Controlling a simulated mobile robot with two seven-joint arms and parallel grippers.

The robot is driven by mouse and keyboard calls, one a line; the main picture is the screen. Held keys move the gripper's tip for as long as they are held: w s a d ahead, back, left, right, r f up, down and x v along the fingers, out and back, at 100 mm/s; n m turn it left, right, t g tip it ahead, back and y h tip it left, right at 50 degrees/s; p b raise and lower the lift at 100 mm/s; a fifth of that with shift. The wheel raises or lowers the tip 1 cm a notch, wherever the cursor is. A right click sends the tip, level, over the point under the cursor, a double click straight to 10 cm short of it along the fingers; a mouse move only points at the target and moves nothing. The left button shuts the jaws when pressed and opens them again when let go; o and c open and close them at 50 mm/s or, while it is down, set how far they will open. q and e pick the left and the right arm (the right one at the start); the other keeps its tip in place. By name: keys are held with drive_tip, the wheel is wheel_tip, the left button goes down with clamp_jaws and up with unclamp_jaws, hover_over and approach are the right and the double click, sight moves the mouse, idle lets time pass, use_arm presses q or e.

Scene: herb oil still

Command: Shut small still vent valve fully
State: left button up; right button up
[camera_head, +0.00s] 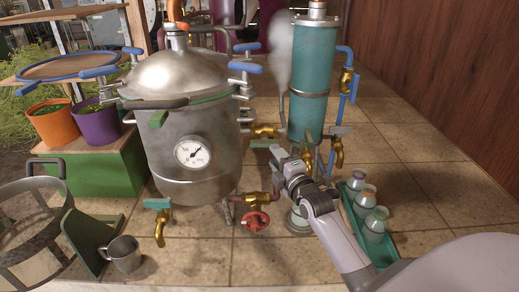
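The small still is a steel pot (185,140) with a domed lid and a round gauge (193,152). A brass valve (266,131) sits on the pipe between the still and the teal column (312,85). A teal lever (264,143) lies level just below this valve. I cannot tell for sure which valve is the vent valve. My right gripper (280,158) reaches in from the lower right, with its tip close to the teal lever. Contact and the gap between its fingers are unclear. My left gripper is out of view.
A brass tap (337,152) stands right of my gripper. A red-wheeled valve (256,220) and another brass tap (160,228) are low at the front. A green tray (384,247) with bottles lies beside my forearm. A metal mug (123,254) stands front left. Whitish vapour hangs beside the column.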

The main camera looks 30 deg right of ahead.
sight(267, 146)
drive_tip(key=shift+w+d, duration=0.2)
drive_tip(key=shift+w, duration=0.9)
drive_tip(key=shift+w+d, duration=0.15)
drive_tip(key=shift+w, duration=0.9)
drive_tip(key=shift+w+d, duration=0.2)
drive_tip(key=shift+w, duration=0.9)
clamp_jaws()
